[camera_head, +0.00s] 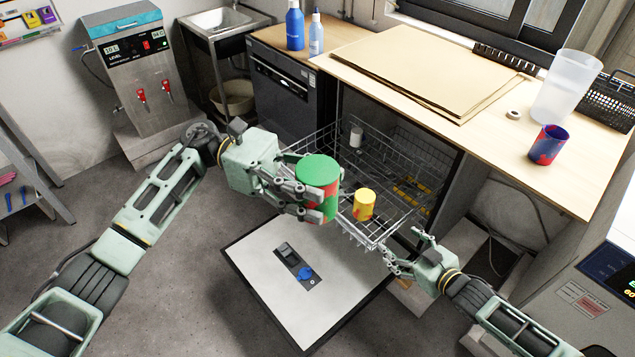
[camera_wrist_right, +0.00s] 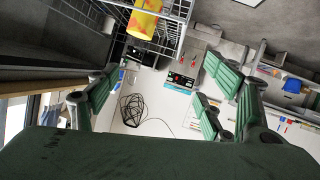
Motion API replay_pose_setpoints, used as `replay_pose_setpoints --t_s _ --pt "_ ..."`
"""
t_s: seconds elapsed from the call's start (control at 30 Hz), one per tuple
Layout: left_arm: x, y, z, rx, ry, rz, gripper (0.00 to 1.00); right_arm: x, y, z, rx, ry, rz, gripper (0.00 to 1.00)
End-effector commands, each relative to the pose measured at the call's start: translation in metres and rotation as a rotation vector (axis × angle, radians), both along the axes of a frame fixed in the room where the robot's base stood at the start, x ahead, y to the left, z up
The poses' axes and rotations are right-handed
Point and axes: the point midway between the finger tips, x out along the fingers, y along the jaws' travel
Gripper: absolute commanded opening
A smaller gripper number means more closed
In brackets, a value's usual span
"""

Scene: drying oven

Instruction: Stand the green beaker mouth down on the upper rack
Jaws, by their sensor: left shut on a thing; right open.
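The green beaker (camera_head: 317,170), with red patches on its side, is in my left gripper (camera_head: 310,204). The gripper is shut around its side. A flat, closed green end faces up, so the beaker looks mouth down. It is held over the front left part of the pulled-out upper rack (camera_head: 352,234), apparently above it; its lower end is partly hidden by the fingers. My right gripper (camera_head: 408,254) is open and empty beside the rack's front right corner. The rack's corner also shows in the right wrist view (camera_wrist_right: 181,32).
A yellow-and-red cup (camera_head: 363,205) stands on the rack's front part, just right of the held beaker. A white cup (camera_head: 356,137) is further back. The open door (camera_head: 300,325) lies below. The counter (camera_head: 490,150) overhangs behind right. Rack space between the cups looks free.

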Motion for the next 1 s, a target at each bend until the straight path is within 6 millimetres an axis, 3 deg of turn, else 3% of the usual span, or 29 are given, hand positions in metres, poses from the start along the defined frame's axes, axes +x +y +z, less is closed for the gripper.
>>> replay_pose_setpoints --t_s 0.03,0.2,0.37,0.5,0.8,1.0 --pt "0.0 0.0 0.0 0.0 0.0 0.0 0.26 -0.009 -0.008 -0.029 -0.014 0.046 -0.045 0.74" --pt "0.0 0.0 0.0 0.0 0.0 0.0 0.26 -0.049 -0.033 -0.11 -0.075 0.192 -0.164 0.74" --pt "0.0 0.0 0.0 0.0 0.0 0.0 0.26 -0.103 -0.048 -0.177 -0.122 0.338 -0.252 0.74" --pt "0.0 0.0 0.0 0.0 0.0 0.0 0.26 -0.161 -0.053 -0.228 -0.157 0.47 -0.311 0.74" --pt "0.0 0.0 0.0 0.0 0.0 0.0 0.26 -0.303 -0.042 -0.308 -0.21 0.756 -0.394 0.74" --pt "0.0 0.0 0.0 0.0 0.0 0.0 0.26 -0.396 -0.023 -0.337 -0.233 0.928 -0.419 0.74"
